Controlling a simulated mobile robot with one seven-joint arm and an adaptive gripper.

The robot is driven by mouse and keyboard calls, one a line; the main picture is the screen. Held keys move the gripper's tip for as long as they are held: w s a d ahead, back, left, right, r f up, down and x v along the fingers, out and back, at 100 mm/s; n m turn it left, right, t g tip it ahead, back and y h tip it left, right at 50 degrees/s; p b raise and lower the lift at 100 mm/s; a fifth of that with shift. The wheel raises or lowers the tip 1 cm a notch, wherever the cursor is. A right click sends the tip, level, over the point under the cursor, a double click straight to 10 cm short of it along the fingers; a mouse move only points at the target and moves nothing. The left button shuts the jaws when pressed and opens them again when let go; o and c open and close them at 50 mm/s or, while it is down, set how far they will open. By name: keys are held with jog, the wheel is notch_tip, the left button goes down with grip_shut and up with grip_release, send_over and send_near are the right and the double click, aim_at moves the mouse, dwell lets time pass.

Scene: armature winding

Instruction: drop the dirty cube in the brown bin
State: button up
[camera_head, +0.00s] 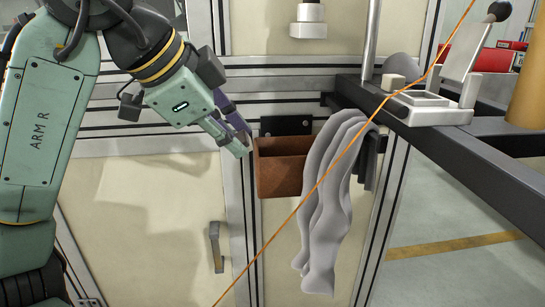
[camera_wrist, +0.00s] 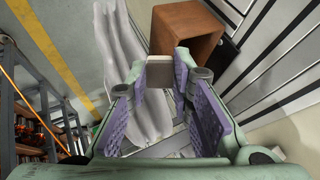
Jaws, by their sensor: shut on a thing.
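The brown bin (camera_head: 285,180) is an open rust-brown box mounted on the cabinet front, and it also shows in the wrist view (camera_wrist: 207,18). My gripper (camera_head: 243,142) is at the upper left of the bin in the head view, close to its rim. In the wrist view my gripper (camera_wrist: 162,70) is shut on a small grey-beige cube (camera_wrist: 161,61) at its fingertips. There the cube overlaps the bin's near left edge, and I cannot tell whether it is over the opening. The held cube is hidden in the head view.
A grey cloth (camera_head: 330,200) hangs just right of the bin and also shows in the wrist view (camera_wrist: 130,75). A dark beam frame (camera_head: 470,155) on the right carries a pale block (camera_head: 393,83) and a white fixture (camera_head: 445,100). An orange wire (camera_head: 285,222) crosses the head view diagonally.

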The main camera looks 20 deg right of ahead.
jog(key=w+d+f+b, duration=0.1)
jog(key=w+d, duration=0.6)
jog(key=d, duration=0.3)
jog(key=shift+w+f+b, duration=0.2)
jog(key=shift+f+b, duration=0.15)
jog(key=shift+b, duration=0.05)
jog(key=shift+d, duration=0.1)
jog(key=o, duration=0.8)
jog(key=v, duration=1.2)
jog(key=shift+f, duration=0.15)
